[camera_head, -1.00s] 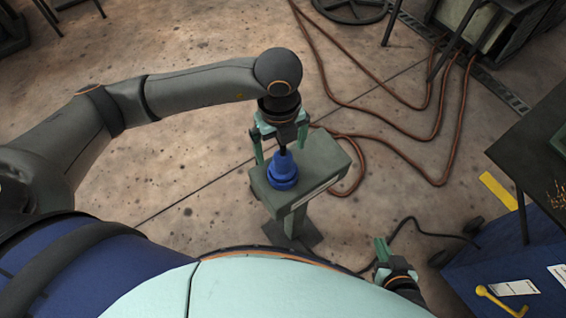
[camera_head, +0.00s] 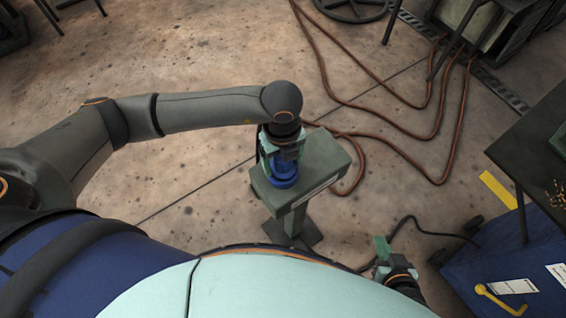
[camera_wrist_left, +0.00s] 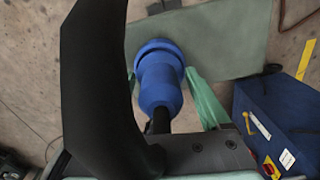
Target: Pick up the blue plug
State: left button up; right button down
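The blue plug (camera_head: 284,182) stands upright on the top of a grey-green pedestal (camera_head: 322,155). In the left wrist view the plug (camera_wrist_left: 160,80) shows a wide round base and a narrower body, with a black stem or cable at its near end. My left gripper (camera_head: 282,165) is lowered over the plug, with its green fingers on either side of it. In the wrist view one finger (camera_wrist_left: 205,100) is beside the plug with a small gap to its body; the other is hidden. My right gripper (camera_head: 382,252) is low, beside my body, away from the pedestal; its opening is unclear.
A blue cabinet (camera_head: 515,270) with a yellow handle stands at the right, near a dark table (camera_head: 535,140). Brown hoses (camera_head: 400,155) and a black cable (camera_head: 430,233) lie on the floor. The floor left of the pedestal is clear.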

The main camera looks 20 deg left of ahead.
pick_arm(q)
jog(key=c, duration=1.2)
jog(key=shift+r, duration=0.1)
